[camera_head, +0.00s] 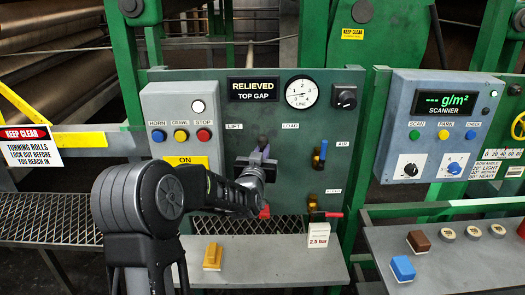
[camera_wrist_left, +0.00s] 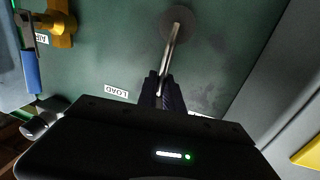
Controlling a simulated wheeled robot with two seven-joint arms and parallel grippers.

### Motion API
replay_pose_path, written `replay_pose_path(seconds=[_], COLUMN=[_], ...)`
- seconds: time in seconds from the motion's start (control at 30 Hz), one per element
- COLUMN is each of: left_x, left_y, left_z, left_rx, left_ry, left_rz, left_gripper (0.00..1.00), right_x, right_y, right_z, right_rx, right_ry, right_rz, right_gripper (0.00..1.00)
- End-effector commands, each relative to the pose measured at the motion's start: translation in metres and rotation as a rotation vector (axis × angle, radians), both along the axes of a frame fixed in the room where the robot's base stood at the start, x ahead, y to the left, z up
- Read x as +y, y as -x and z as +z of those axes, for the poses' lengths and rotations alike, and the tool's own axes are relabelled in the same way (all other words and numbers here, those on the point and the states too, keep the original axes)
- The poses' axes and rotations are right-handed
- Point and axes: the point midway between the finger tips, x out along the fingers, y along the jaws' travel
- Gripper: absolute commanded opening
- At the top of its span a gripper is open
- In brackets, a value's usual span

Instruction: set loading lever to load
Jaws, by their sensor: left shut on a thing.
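The loading lever's dark upper end (camera_head: 262,142) shows between the LIFT label (camera_head: 234,126) and the LOAD label (camera_head: 290,126) on the green panel. My left gripper (camera_head: 258,162) is shut on the lever, and its jaws and arm hide much of it. In the left wrist view the lever's metal rod (camera_wrist_left: 172,45) runs from a round pivot to my left gripper's fingers (camera_wrist_left: 162,92), leaning slightly toward the side of the LOAD label (camera_wrist_left: 116,91). A sign above (camera_head: 254,90) reads RELIEVED, TOP GAP. My right gripper is not in view.
A blue-handled air valve (camera_head: 320,155) stands right of the lever. A red-handled valve (camera_head: 325,214) is lower right, above a white 2.5 bar tag. A grey button box (camera_head: 183,125) is to the left. A shelf (camera_head: 262,272) runs below.

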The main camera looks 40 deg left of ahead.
Motion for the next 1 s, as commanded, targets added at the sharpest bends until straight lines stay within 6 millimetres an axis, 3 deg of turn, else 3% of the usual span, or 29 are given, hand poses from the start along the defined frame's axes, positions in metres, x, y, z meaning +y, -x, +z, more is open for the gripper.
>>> replay_pose_path(seconds=[0.03, 0.57, 1.0], left_x=[0.001, -0.005, -0.024], left_y=[-0.001, -0.005, -0.02], left_z=[0.009, 0.009, 0.007], left_rx=[-0.017, 0.029, 0.213], left_ry=[-0.007, -0.071, -0.314], left_rz=[0.002, 0.002, 0.001], left_gripper=[0.0, 0.0, 0.0], right_x=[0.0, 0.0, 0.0], right_y=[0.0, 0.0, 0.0], right_z=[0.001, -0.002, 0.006], right_rx=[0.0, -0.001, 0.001], right_ry=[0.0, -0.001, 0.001], right_rz=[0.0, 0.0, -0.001], right_gripper=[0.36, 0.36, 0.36])
